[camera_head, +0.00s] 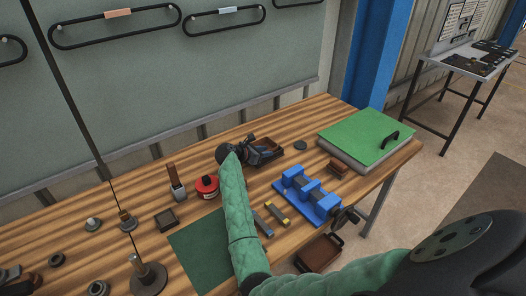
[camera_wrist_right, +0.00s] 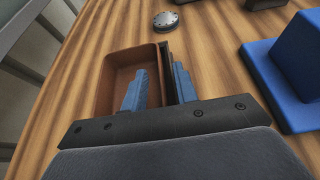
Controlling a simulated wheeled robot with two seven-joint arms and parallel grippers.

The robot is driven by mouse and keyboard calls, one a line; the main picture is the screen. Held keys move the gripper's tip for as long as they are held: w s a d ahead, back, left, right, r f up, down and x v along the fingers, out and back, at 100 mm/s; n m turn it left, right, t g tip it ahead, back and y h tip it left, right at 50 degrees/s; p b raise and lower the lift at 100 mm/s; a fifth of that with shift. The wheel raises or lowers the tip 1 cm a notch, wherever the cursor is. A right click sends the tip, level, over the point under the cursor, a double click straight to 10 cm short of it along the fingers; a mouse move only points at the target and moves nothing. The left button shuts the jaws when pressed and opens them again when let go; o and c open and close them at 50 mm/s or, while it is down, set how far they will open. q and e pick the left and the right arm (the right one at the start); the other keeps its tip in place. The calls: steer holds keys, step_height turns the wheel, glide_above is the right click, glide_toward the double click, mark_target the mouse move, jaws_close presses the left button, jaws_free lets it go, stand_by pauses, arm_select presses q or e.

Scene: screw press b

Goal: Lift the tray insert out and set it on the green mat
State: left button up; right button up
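The tray insert is a small brown open box (camera_wrist_right: 112,78); it also shows in the head view (camera_head: 270,144) at the back of the bench. My right gripper (camera_wrist_right: 160,85) is at it, one blue finger inside the box and the other outside a dark side wall. The fingers are close together around this wall; I cannot tell whether they press on it. In the head view my right gripper (camera_head: 258,152) partly hides the box. The dark green mat (camera_head: 198,252) lies nearer, partly under my right arm. A dark shape at the lower left may be my left gripper (camera_head: 14,282).
A blue fixture (camera_head: 310,194) stands right of my arm, with small metal bars beside it. A red round container (camera_head: 207,187) and a brush stand left. A green-topped plate with a handle (camera_head: 365,134) lies at the right. A dark disc (camera_wrist_right: 166,21) lies beyond the box.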

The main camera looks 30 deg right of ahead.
jaws_close()
steer(key=shift+r, duration=1.65)
steer(key=shift+r+b, duration=0.4)
steer(key=shift+r, duration=1.05)
